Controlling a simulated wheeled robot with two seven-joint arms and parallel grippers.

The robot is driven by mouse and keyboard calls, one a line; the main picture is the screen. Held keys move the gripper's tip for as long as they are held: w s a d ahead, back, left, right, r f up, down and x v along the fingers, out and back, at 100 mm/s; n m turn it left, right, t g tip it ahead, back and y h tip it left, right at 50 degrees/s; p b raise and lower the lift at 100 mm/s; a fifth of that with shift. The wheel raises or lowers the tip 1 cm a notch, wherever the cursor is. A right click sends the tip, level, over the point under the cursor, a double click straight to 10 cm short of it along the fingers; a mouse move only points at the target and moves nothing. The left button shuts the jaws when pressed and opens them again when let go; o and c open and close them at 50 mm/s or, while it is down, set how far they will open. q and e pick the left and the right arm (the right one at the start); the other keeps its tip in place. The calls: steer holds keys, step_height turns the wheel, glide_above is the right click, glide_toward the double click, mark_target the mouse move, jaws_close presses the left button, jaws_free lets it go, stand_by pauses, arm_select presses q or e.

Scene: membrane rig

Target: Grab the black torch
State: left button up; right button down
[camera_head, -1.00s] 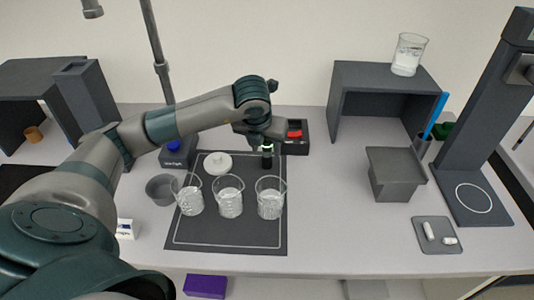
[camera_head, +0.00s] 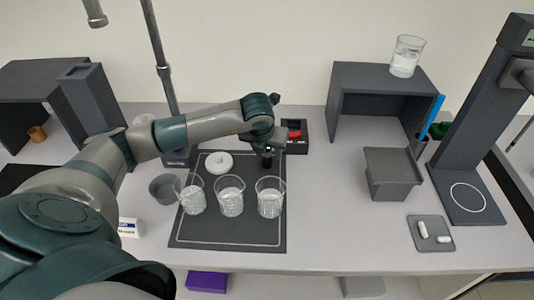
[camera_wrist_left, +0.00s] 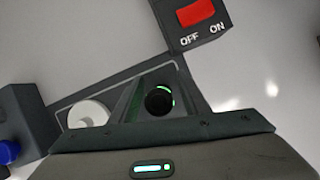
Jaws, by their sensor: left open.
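The black torch (camera_head: 267,162) stands upright on the dark mat, behind the rightmost beaker. My left gripper (camera_head: 266,149) is over it from above and hides its upper part. In the left wrist view the torch (camera_wrist_left: 158,101) shows end-on as a dark round top with a green glint, between the fingers of the open left gripper (camera_wrist_left: 157,95). I cannot tell whether the fingers touch it. My right gripper is not in view.
Three glass beakers (camera_head: 230,202) stand in a row on the mat (camera_head: 225,237). A white round lid (camera_head: 219,161) lies left of the torch. A switch box with a red rocker (camera_wrist_left: 197,13) stands close behind. A grey bin (camera_head: 392,178) stands on the right.

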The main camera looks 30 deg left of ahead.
arm_select(q)
jaws_close()
steer(key=shift+r, duration=0.1)
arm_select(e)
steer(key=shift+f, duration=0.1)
